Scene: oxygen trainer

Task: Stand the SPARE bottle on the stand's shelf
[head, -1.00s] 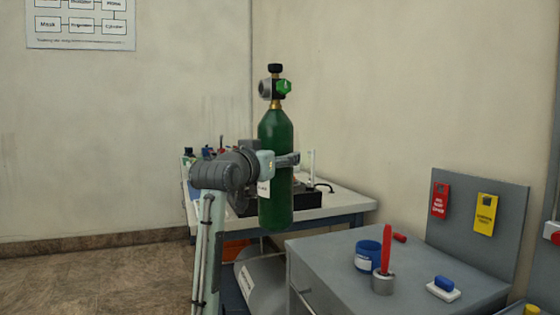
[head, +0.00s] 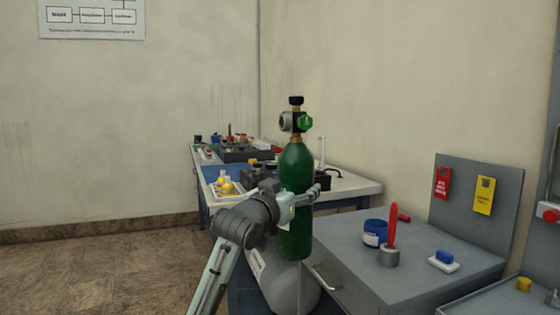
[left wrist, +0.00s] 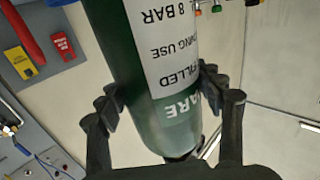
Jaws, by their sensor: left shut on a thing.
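The SPARE bottle (head: 297,165) is a green cylinder with a black top knob, a grey fitting and a green knob. It is upright in the middle of the head view. My left gripper (head: 303,196) is shut around its lower body. In the left wrist view the bottle (left wrist: 122,55) lies between the two dark fingers, its white label upside down and partly readable, with "FILLED" and "ARE". The bottle's base shows in front of a grey rounded body (head: 292,287); I cannot tell whether they touch. I cannot make out the stand's shelf. My right gripper is out of view.
Behind the bottle, a white table (head: 350,186) holds equipment. Open floor (head: 110,265) lies at left.

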